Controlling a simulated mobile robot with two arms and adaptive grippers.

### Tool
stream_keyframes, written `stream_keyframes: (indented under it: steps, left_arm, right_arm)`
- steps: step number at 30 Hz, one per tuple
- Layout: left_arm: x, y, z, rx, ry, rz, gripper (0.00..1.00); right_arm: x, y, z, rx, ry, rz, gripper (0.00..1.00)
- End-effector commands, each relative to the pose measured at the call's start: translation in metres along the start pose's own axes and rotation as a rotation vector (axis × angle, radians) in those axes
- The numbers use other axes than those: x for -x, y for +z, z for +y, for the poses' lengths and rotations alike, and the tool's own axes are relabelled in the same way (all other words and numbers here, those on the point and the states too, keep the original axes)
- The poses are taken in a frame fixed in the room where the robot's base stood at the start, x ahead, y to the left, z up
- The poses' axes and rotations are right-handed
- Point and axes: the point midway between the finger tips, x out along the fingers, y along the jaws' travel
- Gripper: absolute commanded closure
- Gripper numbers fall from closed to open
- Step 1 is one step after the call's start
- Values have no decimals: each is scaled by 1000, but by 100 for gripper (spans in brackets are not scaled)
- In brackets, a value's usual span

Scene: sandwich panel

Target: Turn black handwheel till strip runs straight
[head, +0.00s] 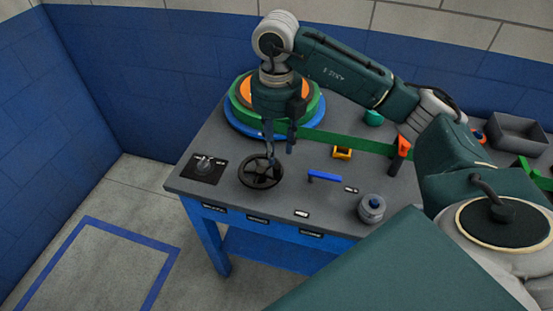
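The black handwheel (261,173) lies on the grey table top near its front left edge. My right gripper (280,158) reaches down from above, its fingers at the far side of the wheel's rim. The fingers look apart, one nearer the wheel's middle and one to the right. Whether they touch the rim or a knob cannot be told. A green strip (352,141) runs from the round orange, green and blue reel (241,110) to the right, past an orange part. My forearm and gripper hide part of the reel. My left gripper is not in view.
A black panel with a knob (205,168) sits left of the wheel. A blue handle (325,176), a yellow block (342,153), an orange upright piece (400,149) and a grey round knob (371,208) stand to the right. A grey bin (516,134) is at the back right.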

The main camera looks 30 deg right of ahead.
Motion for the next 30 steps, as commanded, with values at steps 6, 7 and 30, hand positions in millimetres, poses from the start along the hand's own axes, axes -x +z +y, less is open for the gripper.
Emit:
stream_keyframes:
  steps: [6,7,30]
  left_arm:
    - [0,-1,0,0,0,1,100]
    - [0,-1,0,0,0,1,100]
    - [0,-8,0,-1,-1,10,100]
  right_arm:
    - [31,0,0,2,0,-1,64]
    - [33,0,0,2,0,0,64]
    - [37,-1,0,1,-1,1,64]
